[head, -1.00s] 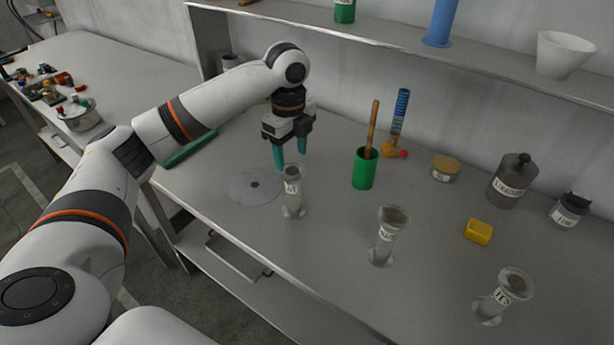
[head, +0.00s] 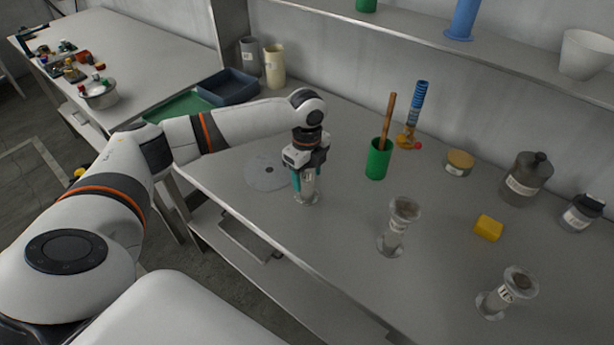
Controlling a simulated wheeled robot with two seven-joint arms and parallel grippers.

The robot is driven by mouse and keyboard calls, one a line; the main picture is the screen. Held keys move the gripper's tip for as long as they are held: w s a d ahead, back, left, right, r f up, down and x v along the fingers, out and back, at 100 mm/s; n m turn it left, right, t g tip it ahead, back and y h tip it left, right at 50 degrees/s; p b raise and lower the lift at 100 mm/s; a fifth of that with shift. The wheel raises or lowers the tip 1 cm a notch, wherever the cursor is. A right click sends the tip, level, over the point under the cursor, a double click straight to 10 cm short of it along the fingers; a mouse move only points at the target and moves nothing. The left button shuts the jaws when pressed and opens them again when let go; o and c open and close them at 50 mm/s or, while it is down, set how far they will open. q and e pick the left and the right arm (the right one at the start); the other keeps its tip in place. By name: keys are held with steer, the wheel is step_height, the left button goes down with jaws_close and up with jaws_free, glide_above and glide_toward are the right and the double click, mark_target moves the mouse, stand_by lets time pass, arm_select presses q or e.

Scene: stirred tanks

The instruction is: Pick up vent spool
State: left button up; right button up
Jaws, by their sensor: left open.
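Three clear, flanged spools with white labels stand upright on the grey bench. One spool (head: 308,190) is at the left, one (head: 398,226) in the middle and one (head: 508,293) at the right. The labels are too small to read surely, so I cannot tell by label which is the vent spool. My left gripper (head: 307,182) points down over the left spool. Its teal fingers are open, one on each side of the spool's upper part, which they partly hide. I cannot tell whether they touch it. My right gripper is not in view.
A flat grey disc (head: 264,173) lies just left of the gripper. A green cup (head: 377,162) with a wooden handle stands behind it to the right. A yellow block (head: 488,228) and jars are further right. A shelf (head: 400,38) runs along the back.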

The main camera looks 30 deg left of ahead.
arm_select(q)
steer(key=shift+f, duration=0.2)
steer(key=c, duration=0.9)
steer(key=shift+o, duration=0.2)
steer(key=shift+w+r, duration=0.1)
steer(key=shift+r, duration=0.05)
